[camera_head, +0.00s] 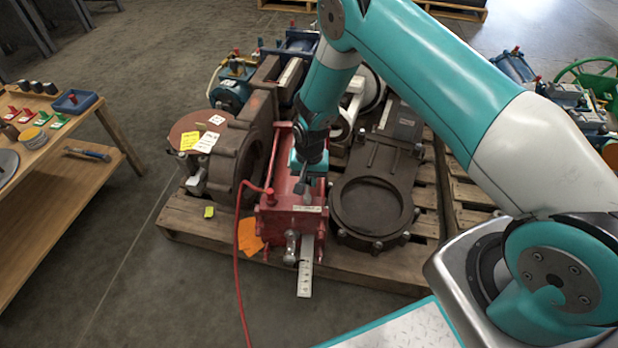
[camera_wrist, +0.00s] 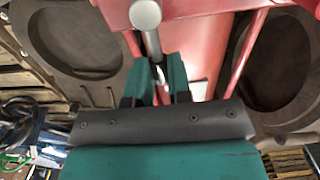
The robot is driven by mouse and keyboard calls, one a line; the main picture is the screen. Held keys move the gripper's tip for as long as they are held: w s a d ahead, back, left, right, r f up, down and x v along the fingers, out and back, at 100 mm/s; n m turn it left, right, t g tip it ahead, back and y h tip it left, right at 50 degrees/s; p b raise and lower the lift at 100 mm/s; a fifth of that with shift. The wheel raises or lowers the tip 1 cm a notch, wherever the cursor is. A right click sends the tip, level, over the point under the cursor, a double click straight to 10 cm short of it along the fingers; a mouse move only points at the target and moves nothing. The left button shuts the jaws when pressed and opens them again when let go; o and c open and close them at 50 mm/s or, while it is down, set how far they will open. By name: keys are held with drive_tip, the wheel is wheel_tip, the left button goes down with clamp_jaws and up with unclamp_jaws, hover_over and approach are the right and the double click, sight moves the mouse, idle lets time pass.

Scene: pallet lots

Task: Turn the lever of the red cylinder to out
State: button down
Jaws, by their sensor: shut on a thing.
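The red cylinder (camera_head: 276,222) lies on a pallet between dark brown valve bodies. It also fills the upper middle of the wrist view (camera_wrist: 205,30). My gripper (camera_head: 303,178) is over the top of the red cylinder. In the wrist view my gripper (camera_wrist: 157,78) has its teal fingers closed around a grey metal lever (camera_wrist: 152,42) with a round knob (camera_wrist: 145,13). The lever's base is hidden by the fingers. I cannot read any out marking on the cylinder.
The wooden pallet (camera_head: 375,279) also carries a dark valve body (camera_head: 353,235) close on the right and another (camera_head: 226,160) close on the left. A red hose (camera_head: 238,270) runs to the floor. A wooden bench (camera_head: 60,185) stands at left; the floor between is clear.

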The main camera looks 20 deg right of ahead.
drive_tip(key=a+n, duration=0.1)
drive_tip(key=n, duration=0.1)
drive_tip(key=a+n+p, duration=0.1)
drive_tip(key=n, duration=0.2)
drive_tip(key=shift+w+a, duration=0.1)
drive_tip(key=shift+w, duration=0.1)
drive_tip(key=shift+s+a+n, duration=0.1)
drive_tip(key=shift+a+n, duration=0.2)
drive_tip(key=shift+n, duration=0.4)
drive_tip(key=shift+a+n, duration=0.25)
drive_tip(key=shift+n, duration=0.45)
drive_tip(key=c, duration=1.1)
unclamp_jaws()
drive_tip(key=shift+a, duration=0.1)
drive_tip(key=shift+o, duration=0.2)
wheel_tip(320, 180, up, 17)
drive_tip(key=p, duration=0.4)
drive_tip(key=shift+d+r, duration=0.2)
drive_tip(key=shift+d, duration=0.05)
